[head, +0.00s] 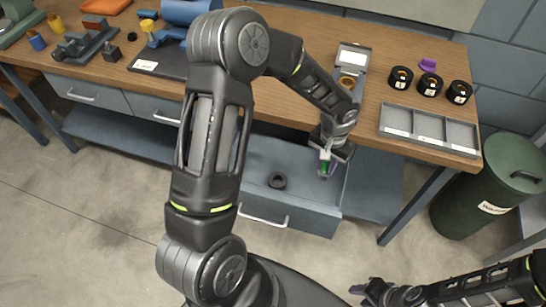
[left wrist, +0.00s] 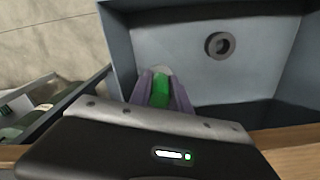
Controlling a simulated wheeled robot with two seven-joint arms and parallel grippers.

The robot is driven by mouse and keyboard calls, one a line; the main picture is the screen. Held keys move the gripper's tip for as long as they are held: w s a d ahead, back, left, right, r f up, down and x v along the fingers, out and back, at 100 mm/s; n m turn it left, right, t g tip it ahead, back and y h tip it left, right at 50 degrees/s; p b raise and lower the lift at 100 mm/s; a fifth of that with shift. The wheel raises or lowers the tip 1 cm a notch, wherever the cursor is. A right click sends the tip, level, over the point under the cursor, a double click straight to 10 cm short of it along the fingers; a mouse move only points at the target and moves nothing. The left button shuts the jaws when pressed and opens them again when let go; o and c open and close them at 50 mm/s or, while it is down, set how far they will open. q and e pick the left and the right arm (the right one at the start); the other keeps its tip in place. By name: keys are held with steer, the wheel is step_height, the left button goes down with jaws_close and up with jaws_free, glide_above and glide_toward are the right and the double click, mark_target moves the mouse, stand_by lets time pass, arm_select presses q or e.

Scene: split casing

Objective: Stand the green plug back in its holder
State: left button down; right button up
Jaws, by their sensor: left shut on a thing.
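The green plug (head: 324,167) is between the fingers of my left gripper (head: 325,172), above the right part of an open drawer. In the left wrist view the green plug (left wrist: 161,92) sits between the purple fingers of the gripper, which is shut on it. A dark round ring-shaped piece (head: 277,181) lies on the drawer floor, left of the gripper and apart from it. It also shows in the left wrist view (left wrist: 219,44). I cannot tell whether it is the plug's holder. My right gripper (head: 364,289) is low at the right, over the floor; its finger gap is unclear.
The open drawer (head: 300,213) extends from under the wooden workbench (head: 285,22). On the bench are several black rings (head: 430,85), a grey three-part tray (head: 428,130) and a box with a raised lid (head: 352,60). A green bin (head: 478,205) stands at the right.

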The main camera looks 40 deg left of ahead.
arm_select(q)
steer(key=s+a+b, duration=0.3)
steer(key=a+b, duration=0.1)
steer(key=a, duration=0.2)
steer(key=s+a+r+m+b, duration=0.1)
steer(key=s+a+b, duration=0.2)
steer(key=a, duration=0.3)
steer(key=shift+s+a+r+m+b, duration=0.15)
steer(key=shift+s+r+m+b, duration=0.15)
steer(key=shift+b, duration=0.6)
steer(key=shift+f, duration=0.1)
steer(key=shift+w+f+b, duration=0.1)
steer(key=shift+f+b, duration=2.25)
steer(key=shift+f, duration=0.6)
steer(key=shift+f+b, duration=1.4)
steer(key=shift+f, duration=0.35)
steer(key=c, duration=1.1)
jaws_free()
